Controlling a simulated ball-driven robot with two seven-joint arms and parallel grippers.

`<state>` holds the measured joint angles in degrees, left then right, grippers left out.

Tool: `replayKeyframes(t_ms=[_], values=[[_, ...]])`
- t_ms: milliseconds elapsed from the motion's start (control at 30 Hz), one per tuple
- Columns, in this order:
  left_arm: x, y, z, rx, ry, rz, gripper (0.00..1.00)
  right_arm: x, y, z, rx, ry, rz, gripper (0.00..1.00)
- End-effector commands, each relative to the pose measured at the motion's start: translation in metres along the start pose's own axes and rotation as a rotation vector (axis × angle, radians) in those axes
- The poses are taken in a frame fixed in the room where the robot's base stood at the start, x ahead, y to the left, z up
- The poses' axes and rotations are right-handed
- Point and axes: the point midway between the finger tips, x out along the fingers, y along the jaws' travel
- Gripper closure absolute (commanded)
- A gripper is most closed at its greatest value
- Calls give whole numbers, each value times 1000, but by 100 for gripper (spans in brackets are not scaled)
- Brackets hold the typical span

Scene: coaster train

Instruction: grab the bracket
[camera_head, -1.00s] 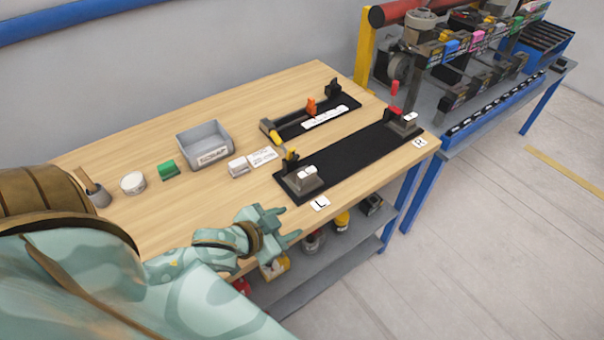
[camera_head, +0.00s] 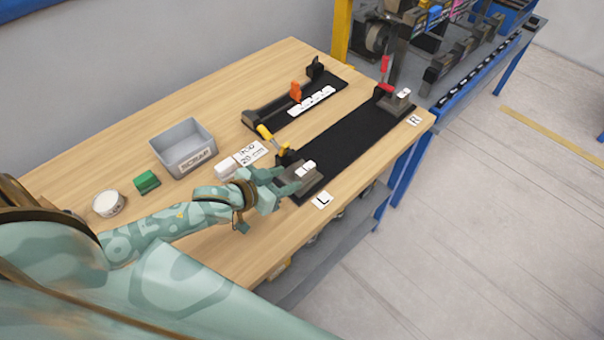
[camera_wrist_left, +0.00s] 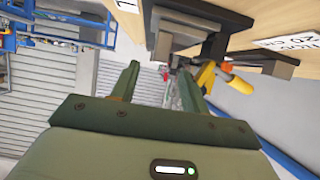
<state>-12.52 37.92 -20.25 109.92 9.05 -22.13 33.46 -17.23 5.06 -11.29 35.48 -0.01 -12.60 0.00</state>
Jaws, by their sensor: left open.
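A grey block-like piece (camera_head: 305,178) with white tags on top sits at the L end of the long black fixture (camera_head: 345,136). It may be the bracket, but I cannot tell for sure. A similar grey piece (camera_head: 395,103) sits at the R end. My left gripper (camera_head: 284,180) is open, its fingers at the near-left side of the L-end piece and partly covering it. In the left wrist view the open fingers (camera_wrist_left: 160,80) point past a grey block (camera_wrist_left: 178,28) and a yellow clamp handle (camera_wrist_left: 206,77); nothing shows between them. My right gripper is not in view.
A yellow-handled clamp (camera_head: 266,133) stands beside the fixture's L end. A shorter black fixture (camera_head: 325,88) with an orange clamp (camera_head: 296,91) lies behind. A grey scrap bin (camera_head: 183,147), a green block (camera_head: 147,182) and a white round tub (camera_head: 109,203) stand left. The near table edge is close.

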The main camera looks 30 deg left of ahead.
Motion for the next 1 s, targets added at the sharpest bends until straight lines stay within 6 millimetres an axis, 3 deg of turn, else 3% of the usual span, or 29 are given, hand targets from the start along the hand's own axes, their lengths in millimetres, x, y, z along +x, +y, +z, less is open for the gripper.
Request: replayKeyframes(t_ms=[100, 267, 567, 867, 1000], values=[[22, 0, 1, -1, 2, 0, 55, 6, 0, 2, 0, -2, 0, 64], [34, 0, 0, 0, 0, 0, 55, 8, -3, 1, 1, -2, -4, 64], [79, 0, 1, 0, 0, 0, 55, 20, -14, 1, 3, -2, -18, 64], [84, 0, 0, 0, -1, 1, 55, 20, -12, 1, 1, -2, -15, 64], [84, 0, 0, 0, -1, 1, 94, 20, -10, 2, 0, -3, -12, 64]])
